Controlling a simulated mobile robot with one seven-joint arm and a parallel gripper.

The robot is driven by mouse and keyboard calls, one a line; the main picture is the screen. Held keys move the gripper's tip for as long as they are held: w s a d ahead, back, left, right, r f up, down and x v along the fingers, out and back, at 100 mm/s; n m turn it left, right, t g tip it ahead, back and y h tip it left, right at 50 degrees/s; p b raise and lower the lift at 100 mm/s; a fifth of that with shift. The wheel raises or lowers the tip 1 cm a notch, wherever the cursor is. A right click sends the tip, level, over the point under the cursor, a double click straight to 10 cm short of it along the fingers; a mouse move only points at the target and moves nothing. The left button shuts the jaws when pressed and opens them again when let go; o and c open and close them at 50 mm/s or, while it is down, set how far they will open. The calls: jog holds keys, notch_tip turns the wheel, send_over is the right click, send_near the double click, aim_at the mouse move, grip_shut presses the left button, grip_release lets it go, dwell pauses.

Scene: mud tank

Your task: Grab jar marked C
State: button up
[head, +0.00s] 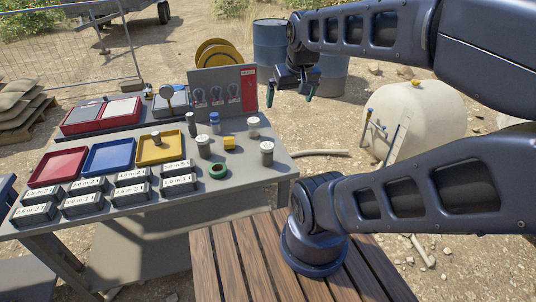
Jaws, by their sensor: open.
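Several small cylindrical jars stand upright on the right part of the grey table (140,198). A grey jar with a white lid (267,153) stands near the right edge. Similar jars are at the back right (253,127) and farther left (203,146). A blue-topped cylinder (215,123) stands behind them. The markings are too small to read, so I cannot tell which jar is C. My gripper (290,97) is open and empty, raised beyond the table's back right corner, apart from all jars.
Red, blue and yellow trays (107,157) and several labelled grey boxes (131,193) fill the left. An upright panel (223,92) stands at the back. A slatted wooden surface (235,262) is in front.

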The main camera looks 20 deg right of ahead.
jog(key=c, duration=0.5)
jog(key=shift+o, duration=0.2)
jog(key=m+g+h, duration=0.1)
jog(key=m+g, duration=0.4)
jog(key=m, duration=1.7)
send_over(267, 145)
jog(key=f, duration=2.4)
jog(key=shift+w+a, duration=0.25)
jog(key=shift+w+f, duration=0.1)
jog(key=shift+f, duration=0.4)
jog(key=shift+m, duration=0.3)
jog(key=shift+s+d+f, duration=0.1)
jog(key=shift+d+f, duration=0.05)
jog(key=shift+f, duration=1.6)
jog(key=shift+s+d+f, duration=0.1)
jog(key=shift+s+f, duration=0.05)
jog(key=shift+f, duration=1.55)
jog(key=shift+s+d+f, duration=0.1)
jog(key=shift+d+f, duration=0.05)
jog(key=shift+f, duration=1.6)
